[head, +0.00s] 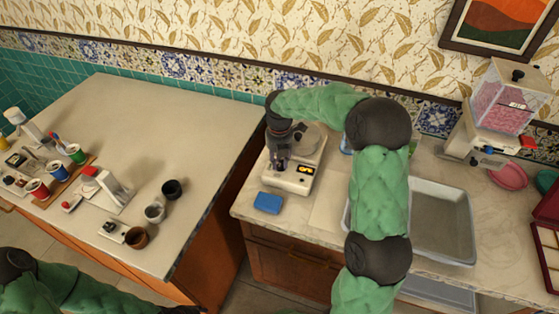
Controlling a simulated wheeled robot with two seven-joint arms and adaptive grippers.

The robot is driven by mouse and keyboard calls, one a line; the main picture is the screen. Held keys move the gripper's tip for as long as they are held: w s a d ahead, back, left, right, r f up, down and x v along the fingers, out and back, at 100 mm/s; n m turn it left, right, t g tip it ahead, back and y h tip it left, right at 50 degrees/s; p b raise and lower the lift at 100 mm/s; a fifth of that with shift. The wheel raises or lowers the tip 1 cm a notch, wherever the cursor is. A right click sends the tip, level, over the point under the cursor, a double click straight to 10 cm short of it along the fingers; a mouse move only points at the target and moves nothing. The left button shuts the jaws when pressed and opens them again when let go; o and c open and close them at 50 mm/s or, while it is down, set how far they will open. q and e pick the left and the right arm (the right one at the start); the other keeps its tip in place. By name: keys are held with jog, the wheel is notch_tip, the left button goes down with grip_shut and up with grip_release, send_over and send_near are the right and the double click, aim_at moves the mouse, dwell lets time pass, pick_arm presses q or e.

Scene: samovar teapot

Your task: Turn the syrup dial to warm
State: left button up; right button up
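A pale countertop machine (292,181) with a lit orange display stands on the right-hand counter. I cannot make out a labelled syrup dial; any dial on this machine is too small to tell or hidden by my gripper. My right gripper (279,163) points down over the machine's front part, left of the display. Its fingertips are small and dark, so I cannot tell whether they touch a knob or are open. My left arm lies low at the bottom left; only a dark tip of its gripper (188,309) shows at the bottom edge.
A blue sponge (268,203) lies in front of the machine. A grey sink basin (443,225) is right of my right arm, and a pink-filled dispenser (495,108) stands farther right. The left counter (160,110) holds cups, cans and small devices; its back is clear.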

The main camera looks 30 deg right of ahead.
grip_shut()
jog(key=shift+r+m+p, duration=0.15)
jog(key=shift+m+p, duration=1.05)
jog(key=shift+p, duration=0.05)
jog(key=m+p, duration=0.2)
jog(key=shift+d+m, duration=0.1)
jog(key=shift+m, duration=0.2)
jog(key=m+p, duration=0.1)
jog(key=m, duration=0.1)
jog(key=shift+m, duration=0.4)
jog(key=m+p, duration=0.1)
jog(key=m, duration=0.3)
jog(key=shift+d+p, duration=0.1)
jog(key=shift+p, duration=0.3)
jog(key=m, duration=0.5)
jog(key=shift+d+m+p, duration=0.1)
jog(key=shift+m+p, duration=0.3)
